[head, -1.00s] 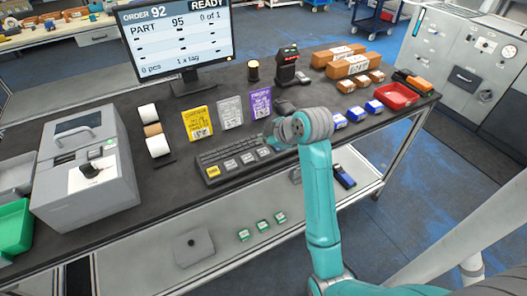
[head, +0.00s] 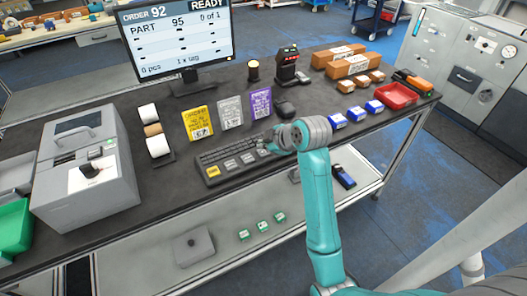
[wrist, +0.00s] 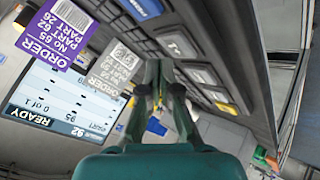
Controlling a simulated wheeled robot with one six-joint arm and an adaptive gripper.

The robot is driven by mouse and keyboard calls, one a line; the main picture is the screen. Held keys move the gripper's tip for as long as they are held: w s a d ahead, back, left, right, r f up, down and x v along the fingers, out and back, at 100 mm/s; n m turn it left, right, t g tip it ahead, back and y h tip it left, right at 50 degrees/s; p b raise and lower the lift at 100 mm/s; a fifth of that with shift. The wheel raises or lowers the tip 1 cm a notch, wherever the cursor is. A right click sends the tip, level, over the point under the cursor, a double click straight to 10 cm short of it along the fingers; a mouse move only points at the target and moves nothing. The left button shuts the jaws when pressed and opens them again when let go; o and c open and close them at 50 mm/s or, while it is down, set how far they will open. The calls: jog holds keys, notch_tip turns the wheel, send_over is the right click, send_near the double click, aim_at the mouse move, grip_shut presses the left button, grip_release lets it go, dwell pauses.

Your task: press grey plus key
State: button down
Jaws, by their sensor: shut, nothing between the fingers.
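The dark keyboard (head: 222,158) lies on the bench, with a yellow key (head: 212,171) at its near left corner. A row of grey keys (head: 230,164) runs right from it; their marks are too small to read, so I cannot tell which is plus. In the wrist view, grey keys (wrist: 178,45) lie between a blue key (wrist: 145,7) and the yellow key (wrist: 227,108). My gripper (head: 270,147) is shut and empty at the keyboard's right end, hiding part of it. Its fingers (wrist: 158,88) show in the wrist view; I cannot tell whether they touch a key.
Yellow (head: 197,123), grey (head: 230,112) and purple (head: 260,102) order cards stand behind the keyboard. A dark mouse (head: 285,108) and a scanner (head: 287,68) are beyond my gripper. Blue-and-white boxes (head: 355,114) and a red tray (head: 397,96) are to the right.

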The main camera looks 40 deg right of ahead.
aim_at(264, 153)
jog(key=shift+f, duration=0.25)
dwell(0.7)
jog(key=shift+f, duration=0.15)
jog(key=shift+f, duration=0.45)
dwell(1.0)
jog(key=shift+r, duration=0.85)
jog(key=shift+r, duration=2.5)
